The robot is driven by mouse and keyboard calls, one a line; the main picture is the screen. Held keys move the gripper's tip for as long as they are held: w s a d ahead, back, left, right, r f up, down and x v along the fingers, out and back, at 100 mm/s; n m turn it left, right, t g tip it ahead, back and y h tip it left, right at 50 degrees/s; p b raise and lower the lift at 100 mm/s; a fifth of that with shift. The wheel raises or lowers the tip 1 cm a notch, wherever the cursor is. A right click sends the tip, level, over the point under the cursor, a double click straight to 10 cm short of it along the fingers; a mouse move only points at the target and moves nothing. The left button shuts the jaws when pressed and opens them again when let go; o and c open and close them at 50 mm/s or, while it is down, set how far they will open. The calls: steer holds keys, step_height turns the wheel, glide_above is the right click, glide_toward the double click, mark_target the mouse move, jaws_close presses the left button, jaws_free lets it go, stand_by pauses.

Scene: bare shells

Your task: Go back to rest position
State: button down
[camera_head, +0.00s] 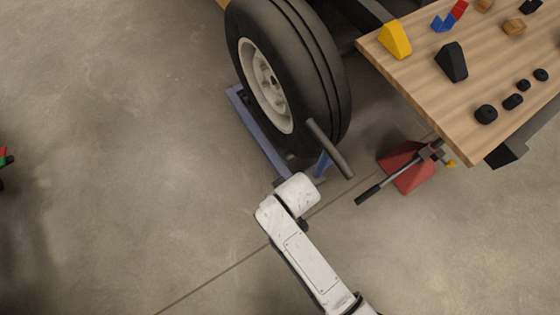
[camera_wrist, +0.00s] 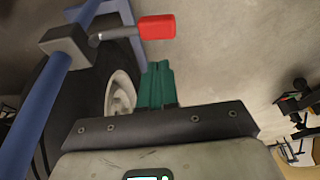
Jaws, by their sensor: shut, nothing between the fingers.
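My white arm (camera_head: 310,265) reaches up from the bottom of the head view and ends just below the big wheel. My gripper itself is hidden there behind the wrist link. In the wrist view the green fingers of my gripper (camera_wrist: 157,70) are together, with nothing between them. A red-tipped handle (camera_wrist: 157,27) on a dark block and blue bar (camera_wrist: 40,105) lies just ahead of the fingertips. I cannot tell the gap between them.
The wheel (camera_head: 330,85) stands over a blue frame (camera_head: 258,135). A wooden table (camera_head: 400,85) with several small objects is at upper right. A red tool (camera_head: 405,170) with a black handle lies below its edge. The floor at left is mostly clear.

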steer(key=a+p+v, duration=0.1)
steer(key=v, duration=0.8)
steer(key=shift+s+r, duration=0.15)
steer(key=shift+s, duration=0.2)
steer(key=shift+d, duration=0.25)
steer(key=s+d+r+m, duration=0.2)
steer(key=s+d, duration=0.1)
steer(key=d, duration=0.6)
steer(key=s+d+r+m+g+h, duration=0.1)
steer(key=s+d+r+m, duration=0.1)
steer(key=d, duration=0.6)
steer(key=s+d+r+m+h, duration=0.1)
steer(key=s+d+r+m, duration=0.1)
steer(key=s+d, duration=0.4)
steer(key=d+m, duration=0.1)
steer(key=d, duration=0.2)
steer(key=shift+d+m+g, duration=0.3)
steer(key=shift+g, duration=0.1)
steer(key=shift+r, duration=0.1)
